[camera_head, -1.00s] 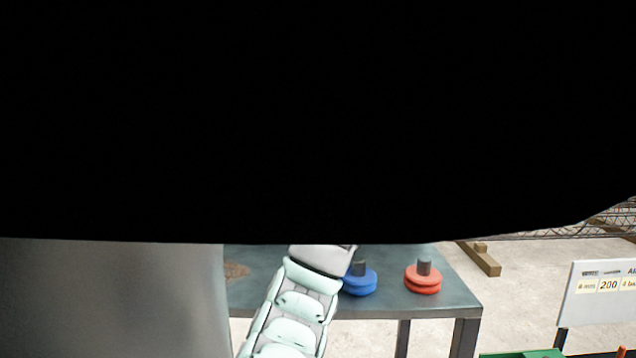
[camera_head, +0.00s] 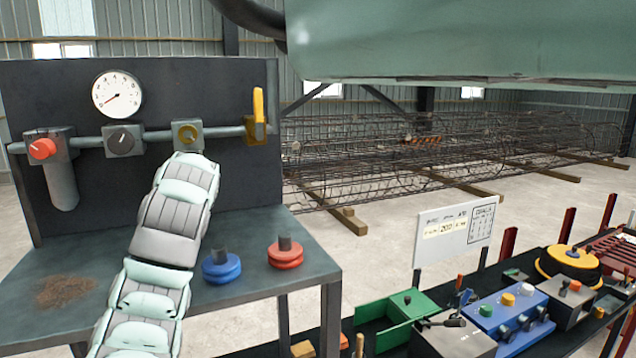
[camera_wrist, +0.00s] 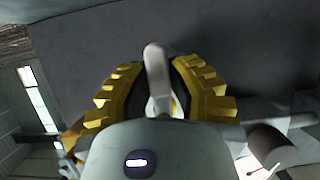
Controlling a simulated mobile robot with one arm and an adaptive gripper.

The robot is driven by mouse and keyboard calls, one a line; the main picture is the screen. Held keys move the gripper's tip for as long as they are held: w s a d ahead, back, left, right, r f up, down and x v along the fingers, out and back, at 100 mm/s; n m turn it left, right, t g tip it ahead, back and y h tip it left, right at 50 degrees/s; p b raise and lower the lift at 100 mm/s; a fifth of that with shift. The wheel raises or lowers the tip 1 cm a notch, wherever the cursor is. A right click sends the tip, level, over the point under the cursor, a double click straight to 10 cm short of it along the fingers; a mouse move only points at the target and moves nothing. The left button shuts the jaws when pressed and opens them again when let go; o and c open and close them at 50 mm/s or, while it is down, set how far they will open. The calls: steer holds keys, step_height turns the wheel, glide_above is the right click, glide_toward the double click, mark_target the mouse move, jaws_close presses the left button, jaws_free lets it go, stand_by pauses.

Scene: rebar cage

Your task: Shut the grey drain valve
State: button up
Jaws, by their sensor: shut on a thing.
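In the wrist view my gripper (camera_wrist: 158,90) shows two yellow ribbed fingers on either side of a narrow pale grey handle (camera_wrist: 154,62). They are shut on this handle, which stands up between them. Its lower end and the valve body are hidden behind the gripper housing. I take it for the grey drain valve's handle, but cannot read its angle against a pipe. The head view does not show my gripper, and I cannot pick out the grey drain valve there.
A dark panel carries a gauge (camera_head: 117,93), a red knob (camera_head: 42,148), a dark knob (camera_head: 121,140) and a yellow lever (camera_head: 258,105). Blue (camera_head: 221,268) and red (camera_head: 286,254) discs stand on the bench (camera_head: 225,300). A crowded work surface is at lower right.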

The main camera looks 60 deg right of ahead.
steer(key=shift+f+b, duration=0.1)
steer(key=shift+b, duration=0.25)
jaws_close()
steer(key=shift+f+m+y+b, duration=0.1)
steer(key=shift+m+y+b, duration=0.2)
steer(key=shift+m+b, duration=0.25)
steer(key=shift+w+a+m+t+y+b, duration=0.25)
steer(key=shift+m+t+b, duration=0.4)
steer(key=shift+b, duration=0.55)
steer(key=r+m+t+y, duration=0.1)
steer(key=m, duration=0.2)
steer(key=w+a+r+m+t+y, duration=0.1)
steer(key=m+t, duration=0.1)
steer(key=m, duration=0.2)
steer(key=a+r+m+t+y, duration=0.1)
steer(key=m+t, duration=0.1)
steer(key=m, duration=0.2)
steer(key=shift+w+a+r, duration=0.15)
steer(key=shift+a+r, duration=0.05)
steer(key=shift+r, duration=0.2)
